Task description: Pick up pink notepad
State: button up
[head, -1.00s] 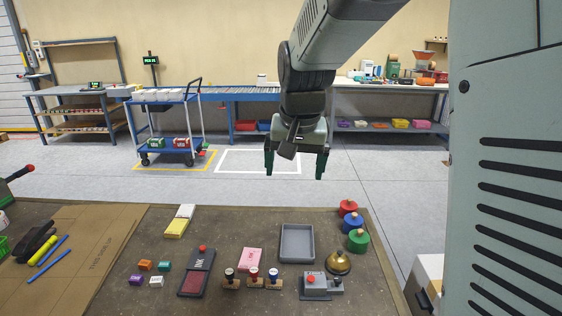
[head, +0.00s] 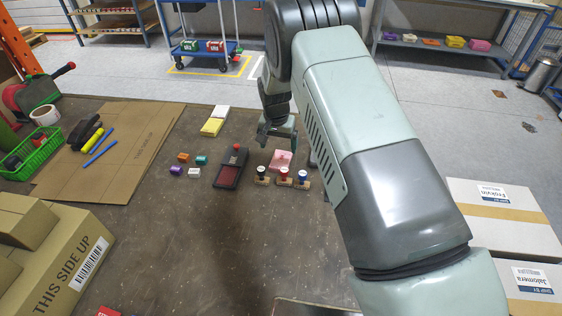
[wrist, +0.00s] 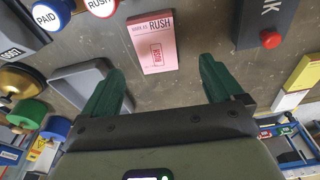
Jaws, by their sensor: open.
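My gripper (head: 277,135) is above the table near the far side of the notepad. In the wrist view my gripper (wrist: 160,88) is open, with nothing between its green fingers.
Several stamps (head: 283,176) stand close in front of the notepad. A dark ink pad (head: 230,170) with a red knob lies to its left. A grey tray (wrist: 82,84) sits beside it in the wrist view. The table's front middle is clear.

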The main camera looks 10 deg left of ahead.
aim_at(281, 160)
jog(key=f, duration=0.6)
jog(key=shift+w+d+f, duration=0.2)
jog(key=shift+w+d, duration=0.1)
jog(key=shift+c, duration=0.2)
